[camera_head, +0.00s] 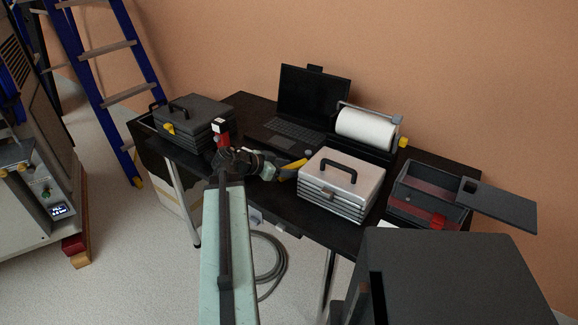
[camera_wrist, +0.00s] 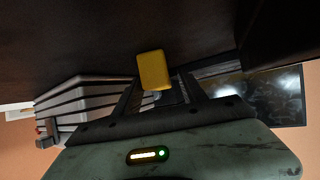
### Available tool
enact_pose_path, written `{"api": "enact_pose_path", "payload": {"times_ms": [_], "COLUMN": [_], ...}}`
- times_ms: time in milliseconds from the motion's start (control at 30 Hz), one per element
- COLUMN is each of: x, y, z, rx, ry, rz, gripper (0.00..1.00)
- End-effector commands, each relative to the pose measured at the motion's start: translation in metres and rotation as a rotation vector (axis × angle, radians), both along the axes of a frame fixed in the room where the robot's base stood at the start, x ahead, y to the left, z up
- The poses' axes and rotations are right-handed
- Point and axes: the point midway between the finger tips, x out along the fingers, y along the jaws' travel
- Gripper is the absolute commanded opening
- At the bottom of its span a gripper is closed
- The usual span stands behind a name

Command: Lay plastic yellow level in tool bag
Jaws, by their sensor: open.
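A yellow piece that looks like the plastic level (camera_head: 296,163) is at my gripper's tip over the black table, left of the silver toolbox. In the wrist view the yellow block (camera_wrist: 153,70) shows between and beyond the fingertips. My gripper (camera_wrist: 163,84) is open around or just short of it; contact cannot be told. In the head view my gripper (camera_head: 277,167) partly hides the level. No soft bag is clearly seen. An open dark box (camera_head: 403,211) with a red interior stands at the table's right end; I cannot tell if it is the tool bag.
The silver toolbox (camera_head: 341,186) is close right of my gripper. A laptop (camera_head: 312,97) and a paper roll (camera_head: 365,129) stand behind. A closed dark case (camera_head: 196,117) is at left. A blue ladder (camera_head: 108,75) leans by the wall. A cable (camera_head: 270,262) lies on the floor.

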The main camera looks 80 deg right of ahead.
Motion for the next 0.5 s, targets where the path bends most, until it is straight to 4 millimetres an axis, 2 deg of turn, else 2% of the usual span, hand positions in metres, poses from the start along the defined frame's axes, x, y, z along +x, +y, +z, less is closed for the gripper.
{"api": "enact_pose_path", "payload": {"times_ms": [300,500], "x": [0.048,0.076], "y": [0.039,0.055], "z": [0.042,0.058], "rx": [0.0,0.005], "ry": [0.001,0.003], "rz": [0.005,-0.006], "gripper": [0.49,0.49]}}
